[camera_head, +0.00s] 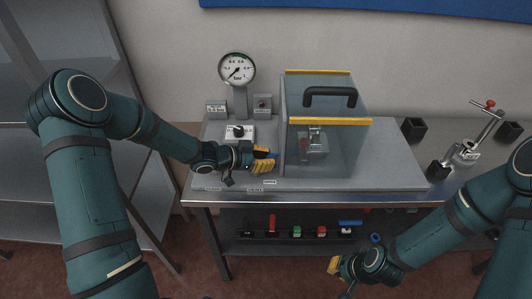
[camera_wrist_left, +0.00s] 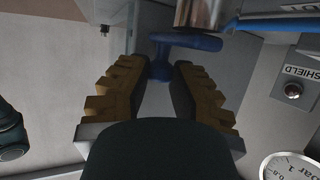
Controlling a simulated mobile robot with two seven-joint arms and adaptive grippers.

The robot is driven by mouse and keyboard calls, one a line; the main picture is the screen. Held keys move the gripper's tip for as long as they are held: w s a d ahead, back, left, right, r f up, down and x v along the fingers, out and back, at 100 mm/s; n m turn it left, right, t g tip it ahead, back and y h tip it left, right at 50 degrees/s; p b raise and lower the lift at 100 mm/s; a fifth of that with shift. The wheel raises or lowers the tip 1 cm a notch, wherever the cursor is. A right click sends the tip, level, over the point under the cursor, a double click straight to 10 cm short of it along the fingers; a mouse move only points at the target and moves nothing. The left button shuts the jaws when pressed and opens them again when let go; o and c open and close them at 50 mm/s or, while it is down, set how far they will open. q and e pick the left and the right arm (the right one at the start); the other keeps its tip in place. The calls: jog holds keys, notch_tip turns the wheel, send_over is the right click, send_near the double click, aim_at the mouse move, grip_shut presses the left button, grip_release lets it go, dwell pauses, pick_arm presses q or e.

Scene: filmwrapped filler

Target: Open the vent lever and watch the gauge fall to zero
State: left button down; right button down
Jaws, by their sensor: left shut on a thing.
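The gauge (camera_head: 237,69) is a round white dial on a grey post at the back left of the bench; its needle points to the lower left. Part of the dial shows in the left wrist view (camera_wrist_left: 291,166). A blue lever (camera_head: 271,155) sits low by the left side of the clear box. My left gripper (camera_head: 267,160) is at this lever with its yellow fingers. In the left wrist view the gripper (camera_wrist_left: 160,82) is shut on the blue lever (camera_wrist_left: 185,42), whose stem lies between the fingers. My right gripper (camera_head: 334,266) is low in front of the bench; its fingers are unclear.
A clear box (camera_head: 335,110) with yellow edges and a black handle stands mid-bench. A control box (camera_head: 239,134) with a black knob stands beneath the gauge. A metal clamp (camera_head: 465,150) and black blocks (camera_head: 414,129) are at the right. Coloured items line the lower shelf (camera_head: 250,243).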

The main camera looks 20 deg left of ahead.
pick_arm(q)
jog(key=shift+d, duration=0.2)
jog(key=c, duration=0.7)
grip_release()
jog(key=shift+d, duration=0.1)
jog(key=shift+s+a+r, duration=0.2)
jog(key=shift+s+a, duration=0.05)
jog(key=shift+a, duration=0.3)
jog(key=v, duration=1.1)
jog(key=shift+d+r, duration=0.1)
